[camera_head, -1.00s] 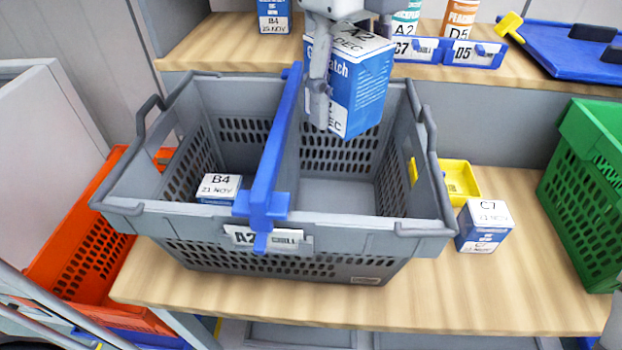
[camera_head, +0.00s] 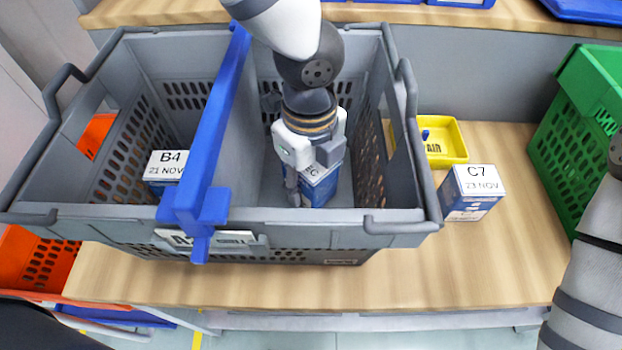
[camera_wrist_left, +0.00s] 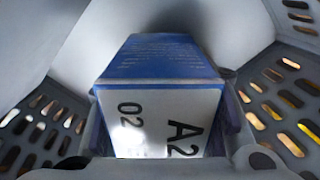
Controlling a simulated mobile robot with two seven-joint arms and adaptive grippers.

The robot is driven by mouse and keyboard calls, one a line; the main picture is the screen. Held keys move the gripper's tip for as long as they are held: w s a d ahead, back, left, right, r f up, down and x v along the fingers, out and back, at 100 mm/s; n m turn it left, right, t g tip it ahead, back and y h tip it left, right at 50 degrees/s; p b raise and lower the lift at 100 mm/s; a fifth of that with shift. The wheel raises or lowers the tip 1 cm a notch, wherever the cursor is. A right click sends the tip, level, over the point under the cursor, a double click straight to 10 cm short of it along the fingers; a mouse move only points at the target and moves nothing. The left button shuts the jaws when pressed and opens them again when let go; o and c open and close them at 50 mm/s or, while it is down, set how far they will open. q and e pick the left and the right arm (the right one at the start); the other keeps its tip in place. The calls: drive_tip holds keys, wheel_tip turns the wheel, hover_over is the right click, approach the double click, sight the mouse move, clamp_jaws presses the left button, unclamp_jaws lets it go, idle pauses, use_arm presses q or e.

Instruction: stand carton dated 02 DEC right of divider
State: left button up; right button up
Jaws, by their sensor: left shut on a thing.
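The blue-and-white carton (camera_head: 320,187) is inside the right compartment of the grey tote (camera_head: 330,218), right of the blue divider (camera_head: 211,125). My left gripper (camera_head: 312,168) reaches down into that compartment and is shut on the carton. The carton looks roughly upright; whether its base touches the tote floor is hidden. In the left wrist view the carton (camera_wrist_left: 165,110) shows A2 and 02 on its white face, between the fingers. My right gripper is out of frame.
A B4 carton dated 21 NOV (camera_head: 166,170) stands left of the divider. A C7 carton dated 23 NOV (camera_head: 472,190) and a yellow bin (camera_head: 443,142) are on the bench to the right. A green crate (camera_head: 585,140) stands far right, an orange crate (camera_head: 30,265) lower left.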

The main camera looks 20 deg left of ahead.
use_arm(q)
drive_tip(key=shift+w+f, duration=0.1)
drive_tip(key=shift+f, duration=0.6)
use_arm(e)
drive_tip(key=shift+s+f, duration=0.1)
use_arm(q)
drive_tip(key=shift+f, duration=0.15)
drive_tip(key=o, duration=1.5)
wheel_tip(320, 180, up, 11)
drive_tip(key=shift+r+p, duration=0.2)
drive_tip(key=shift+p, duration=0.45)
drive_tip(key=shift+r, duration=0.45)
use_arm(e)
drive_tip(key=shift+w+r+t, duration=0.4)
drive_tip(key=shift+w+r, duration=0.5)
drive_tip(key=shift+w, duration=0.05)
